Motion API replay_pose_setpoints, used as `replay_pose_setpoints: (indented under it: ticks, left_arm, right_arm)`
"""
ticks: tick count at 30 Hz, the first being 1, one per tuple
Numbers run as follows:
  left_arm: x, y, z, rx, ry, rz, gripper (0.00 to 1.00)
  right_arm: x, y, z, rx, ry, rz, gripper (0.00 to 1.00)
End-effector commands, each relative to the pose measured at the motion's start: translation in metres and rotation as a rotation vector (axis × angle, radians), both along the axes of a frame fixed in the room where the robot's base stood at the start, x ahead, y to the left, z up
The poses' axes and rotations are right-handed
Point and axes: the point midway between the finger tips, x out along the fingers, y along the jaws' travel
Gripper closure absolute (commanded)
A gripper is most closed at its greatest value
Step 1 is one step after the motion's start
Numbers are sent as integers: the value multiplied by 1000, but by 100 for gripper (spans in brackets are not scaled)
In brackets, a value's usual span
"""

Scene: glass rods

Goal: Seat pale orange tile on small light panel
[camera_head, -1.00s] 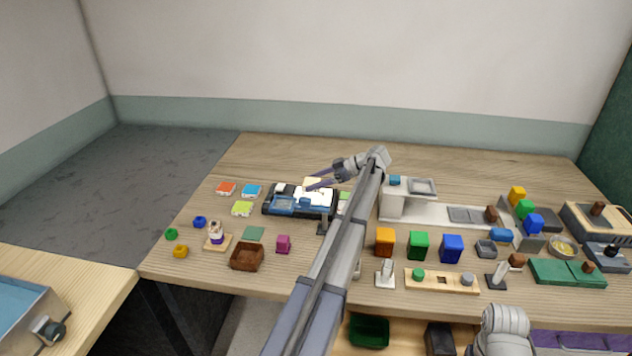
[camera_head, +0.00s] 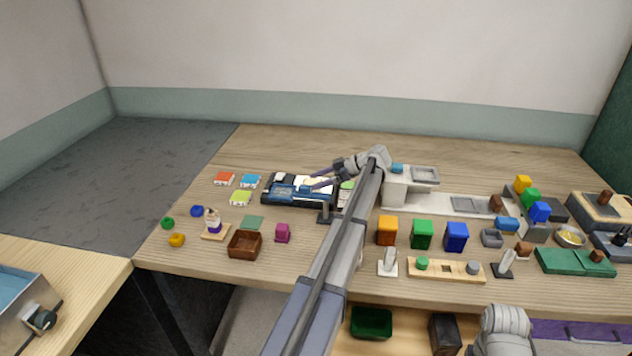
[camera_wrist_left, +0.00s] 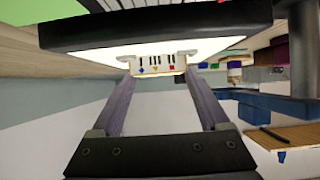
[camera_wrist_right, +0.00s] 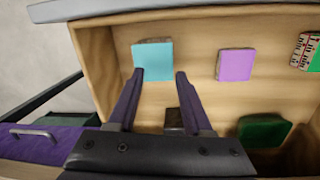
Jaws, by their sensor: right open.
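The small light panel (camera_head: 322,191) lies left of centre on the table in the head view, a bright white face in a dark frame. In the left wrist view its glowing face (camera_wrist_left: 225,48) and dark edge fill the top. My left gripper (camera_head: 311,185) is at the panel. The tile appears at the panel's face; contact cannot be told. My right gripper (camera_wrist_right: 153,82) is open and empty over a wooden drawer.
The drawer holds a cyan tile (camera_wrist_right: 152,55), a purple tile (camera_wrist_right: 235,64) and a green bin (camera_wrist_right: 264,130). Orange (camera_head: 387,231), green (camera_head: 422,234) and blue blocks (camera_head: 456,236) stand right of my left arm. Several tiles lie left of the panel. The table's back strip is clear.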

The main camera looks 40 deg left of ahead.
Motion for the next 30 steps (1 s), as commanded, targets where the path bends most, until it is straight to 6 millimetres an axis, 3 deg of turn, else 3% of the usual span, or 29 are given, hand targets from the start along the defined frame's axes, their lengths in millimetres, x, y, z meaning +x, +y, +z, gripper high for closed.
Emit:
replay_pose_setpoints:
  ticks: [5,17,23,30]
  left_arm:
    - [0,0,0,0,0,0,0]
    - [0,0,4,-1,0,0,0]
    - [0,0,21,-1,0,0,0]
    - [0,0,56,0,0,0,0]
  right_arm:
    - [0,0,0,0,0,0,50]
    - [0,0,5,0,0,0,50]
    - [0,0,21,0,0,0,50]
    - [0,0,56,0,0,0,50]
